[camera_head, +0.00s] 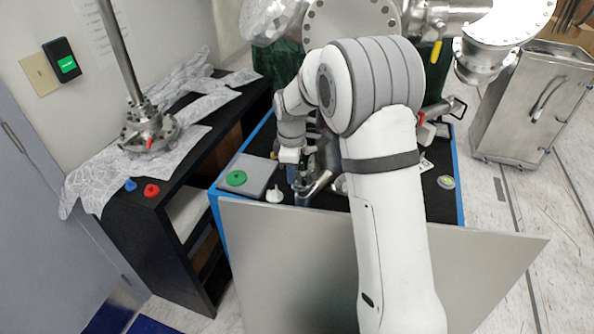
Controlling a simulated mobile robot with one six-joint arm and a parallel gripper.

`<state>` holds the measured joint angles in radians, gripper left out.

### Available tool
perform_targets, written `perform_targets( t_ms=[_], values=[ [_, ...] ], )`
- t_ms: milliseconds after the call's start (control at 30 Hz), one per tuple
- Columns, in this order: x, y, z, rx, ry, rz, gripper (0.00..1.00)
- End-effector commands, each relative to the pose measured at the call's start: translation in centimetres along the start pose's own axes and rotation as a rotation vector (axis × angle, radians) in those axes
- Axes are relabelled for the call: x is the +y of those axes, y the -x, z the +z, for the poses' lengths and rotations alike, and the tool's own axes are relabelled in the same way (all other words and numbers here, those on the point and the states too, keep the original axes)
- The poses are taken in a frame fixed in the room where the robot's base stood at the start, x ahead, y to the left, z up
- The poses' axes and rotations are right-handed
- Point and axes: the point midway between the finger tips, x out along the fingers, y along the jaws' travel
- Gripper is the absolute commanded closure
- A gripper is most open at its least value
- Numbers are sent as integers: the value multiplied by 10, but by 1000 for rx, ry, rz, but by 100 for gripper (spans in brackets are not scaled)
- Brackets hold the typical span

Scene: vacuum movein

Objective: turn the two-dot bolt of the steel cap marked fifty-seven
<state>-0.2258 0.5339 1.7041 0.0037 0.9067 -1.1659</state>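My white arm reaches over the black table top with blue edges (330,201). My gripper (304,184) points down near the middle of it, close to a small shiny metal part (320,182). I cannot tell whether they touch, or whether the fingers are open or shut. No cap with a readable fifty-seven and no dot marks on a bolt can be made out; my arm hides much of the table. A small round light piece with a greenish centre (446,182) lies at the right of the table.
A grey pad (250,165) holds a green disc (236,178); a pale cone-shaped piece (274,195) is beside it. Large steel flanges (352,17) hang behind. A black shelf (160,215) stands left, a steel cabinet (530,105) right. A grey panel (285,265) fronts the table.

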Motion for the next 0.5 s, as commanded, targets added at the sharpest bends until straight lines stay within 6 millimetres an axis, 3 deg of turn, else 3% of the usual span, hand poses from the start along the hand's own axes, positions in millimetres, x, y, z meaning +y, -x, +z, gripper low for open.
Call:
perform_targets(
  t_ms=[200,500],
  values=[
    [1,0,1,0,-1,1,65],
    [2,6,2,0,-2,5,65]
  ],
)
